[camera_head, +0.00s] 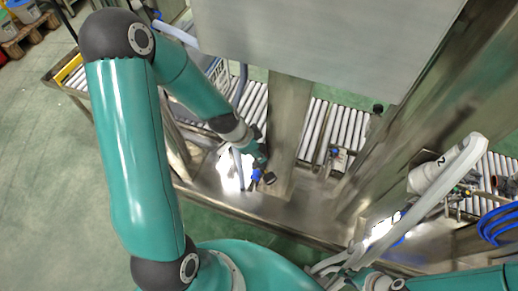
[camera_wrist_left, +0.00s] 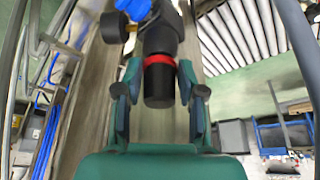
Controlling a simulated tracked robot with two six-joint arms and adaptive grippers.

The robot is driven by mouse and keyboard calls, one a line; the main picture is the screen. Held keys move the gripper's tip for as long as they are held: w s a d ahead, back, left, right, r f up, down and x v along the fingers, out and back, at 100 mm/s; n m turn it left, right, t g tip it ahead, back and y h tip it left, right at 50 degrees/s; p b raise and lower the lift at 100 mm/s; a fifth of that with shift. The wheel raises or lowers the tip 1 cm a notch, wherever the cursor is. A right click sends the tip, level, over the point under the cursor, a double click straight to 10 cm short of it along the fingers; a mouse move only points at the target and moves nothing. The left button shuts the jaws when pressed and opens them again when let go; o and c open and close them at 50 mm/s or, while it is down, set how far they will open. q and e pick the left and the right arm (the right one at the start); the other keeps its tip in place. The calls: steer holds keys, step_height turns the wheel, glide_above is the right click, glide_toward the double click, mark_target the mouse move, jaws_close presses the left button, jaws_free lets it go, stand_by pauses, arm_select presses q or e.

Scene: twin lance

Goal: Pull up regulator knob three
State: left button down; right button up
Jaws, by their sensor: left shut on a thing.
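In the left wrist view, a black cylindrical regulator knob (camera_wrist_left: 159,86) with a red ring at its base points toward the camera. My left gripper (camera_wrist_left: 160,94) has one finger on each side of the knob and is shut on it. A blue fitting (camera_wrist_left: 134,8) sits beside the regulator's black body. In the head view, my left gripper (camera_head: 262,163) is at the machine's metal ledge, beside a blue fitting (camera_head: 256,176). No knob number can be read. Part of my right arm shows at the lower right, but its gripper is not in view.
A large metal panel (camera_head: 320,35) overhangs the work area. A metal post (camera_head: 288,125) stands just right of my left gripper. Roller conveyors (camera_head: 332,125) run behind. Green floor is open at the left.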

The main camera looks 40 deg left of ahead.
arm_select(q)
steer(key=c, duration=1.1)
jaws_free()
steer(key=shift+c, duration=0.2)
steer(key=o, duration=0.5)
steer(key=shift+s+r, duration=0.2)
steer(key=shift+c, duration=0.2)
steer(key=shift+f, duration=0.1)
steer(key=shift+w, duration=0.1)
